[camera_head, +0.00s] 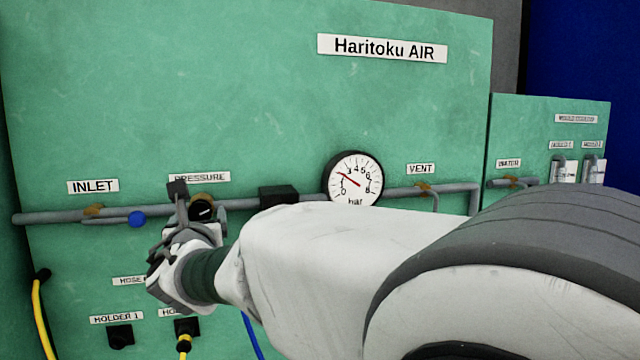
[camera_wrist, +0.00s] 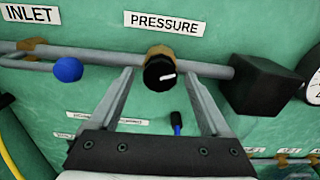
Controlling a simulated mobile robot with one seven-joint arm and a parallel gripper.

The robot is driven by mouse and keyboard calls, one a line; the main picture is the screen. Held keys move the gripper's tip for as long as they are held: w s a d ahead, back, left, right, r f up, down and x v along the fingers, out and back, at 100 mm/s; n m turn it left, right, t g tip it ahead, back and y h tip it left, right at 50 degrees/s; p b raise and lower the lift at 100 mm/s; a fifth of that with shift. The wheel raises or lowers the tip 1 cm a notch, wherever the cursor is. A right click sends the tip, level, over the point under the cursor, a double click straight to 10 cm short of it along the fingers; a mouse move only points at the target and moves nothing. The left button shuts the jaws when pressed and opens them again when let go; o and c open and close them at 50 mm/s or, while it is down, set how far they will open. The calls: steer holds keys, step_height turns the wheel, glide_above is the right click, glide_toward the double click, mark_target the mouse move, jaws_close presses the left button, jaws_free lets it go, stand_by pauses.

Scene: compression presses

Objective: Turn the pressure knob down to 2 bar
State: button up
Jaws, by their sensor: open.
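The black pressure knob (camera_wrist: 159,73) sits on a brass fitting on the grey pipe, below the PRESSURE label. Its white mark points right and slightly up in the wrist view. It also shows in the head view (camera_head: 203,210), partly hidden by my gripper. My gripper (camera_wrist: 156,80) is open, with one finger on each side of the knob and visible gaps between. I cannot tell how far the fingertips are from the panel. The round white gauge (camera_head: 355,180) has a red needle pointing to the upper left, between 1 and 3, near where 2 lies.
A blue inlet valve handle (camera_wrist: 67,69) is left of the knob. A black block (camera_wrist: 264,86) on the pipe is close to the right finger. Hose holders (camera_head: 120,336) and a yellow hose (camera_head: 42,310) are lower on the green panel.

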steer(key=v, duration=0.6)
steer(key=shift+s+b, duration=0.25)
steer(key=shift+b, duration=0.2)
steer(key=shift+d, duration=0.1)
steer(key=b+v, duration=0.1)
steer(key=v, duration=1.6)
steer(key=w+d+f+m+g+h, duration=0.1)
steer(key=d+f+m+g+h, duration=0.3)
steer(key=d+m, duration=0.55)
steer(key=w+d+f+m+g+h, duration=0.15)
steer(key=d+f+m+h, duration=0.25)
steer(key=d+f+m, duration=0.5)
steer(key=s+d+f+m+g+y, duration=0.2)
steer(key=s+d+f+m+g, duration=0.1)
steer(key=m, duration=0.7)
steer(key=s+d+f+m+g+y, duration=0.2)
steer(key=s+d+f+m+g, duration=0.1)
steer(key=s+m, duration=0.4)
steer(key=d+f+m, duration=0.1)
steer(key=d+m, duration=0.1)
steer(key=m, duration=0.1)
steer(key=shift+d+m, duration=0.3)
steer(key=shift+m, duration=0.05)
